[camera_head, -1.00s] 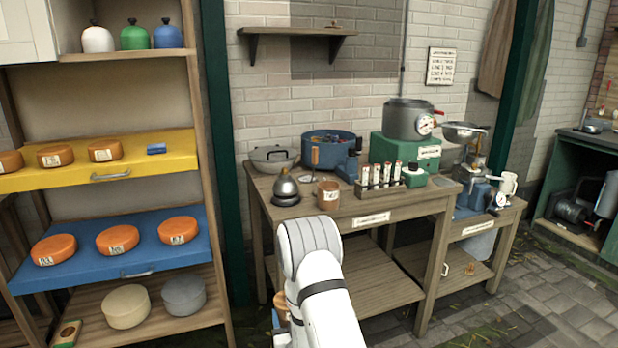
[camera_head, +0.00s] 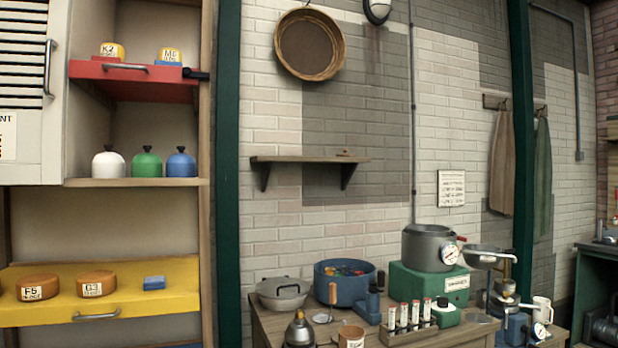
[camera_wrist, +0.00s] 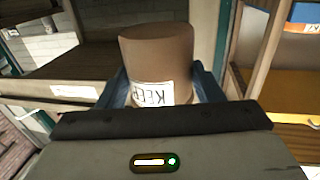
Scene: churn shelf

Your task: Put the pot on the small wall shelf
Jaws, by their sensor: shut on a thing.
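My gripper (camera_wrist: 160,84) shows only in the wrist view. Its two blue fingers are shut on a brown pot (camera_wrist: 157,55) with a white label reading "KEEP". The pot appears upside down in this view. The small wall shelf (camera_head: 300,159) is a dark wooden board on two brackets on the brick wall in the head view. My arm is out of the head view.
A round sieve (camera_head: 281,42) hangs above the shelf. A green post (camera_head: 229,200) and cheese rack stand left.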

